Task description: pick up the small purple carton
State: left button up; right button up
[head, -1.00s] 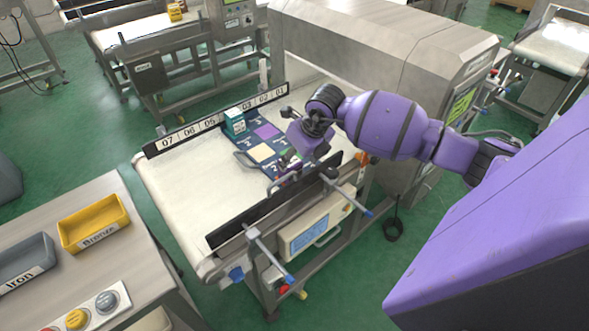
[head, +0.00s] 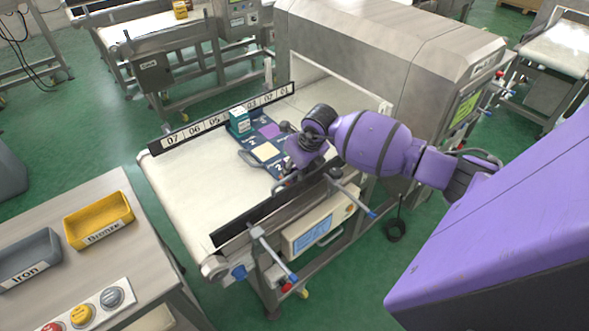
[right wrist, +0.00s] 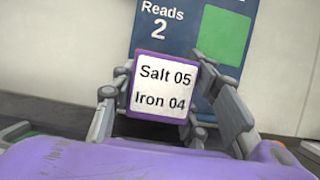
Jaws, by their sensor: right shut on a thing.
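The small purple carton (right wrist: 134,88) shows in the right wrist view, with a white label reading "Salt 05" and "Iron 04" facing the camera. My right gripper (right wrist: 162,74) is shut on it, one finger on each side. I cannot tell whether the carton touches the surface below. My left gripper is not in view.
A blue board with coloured squares (head: 265,151) lies on the conveyor belt (head: 190,190). A teal carton (head: 239,121) stands at its far left corner. Low dark rails (head: 240,221) edge the belt. The detector housing (head: 390,50) stands close behind my arm. A bronze tray (head: 98,220) is at left.

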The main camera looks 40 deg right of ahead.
jog(key=shift+c, duration=1.2)
jog(key=shift+r, duration=0.1)
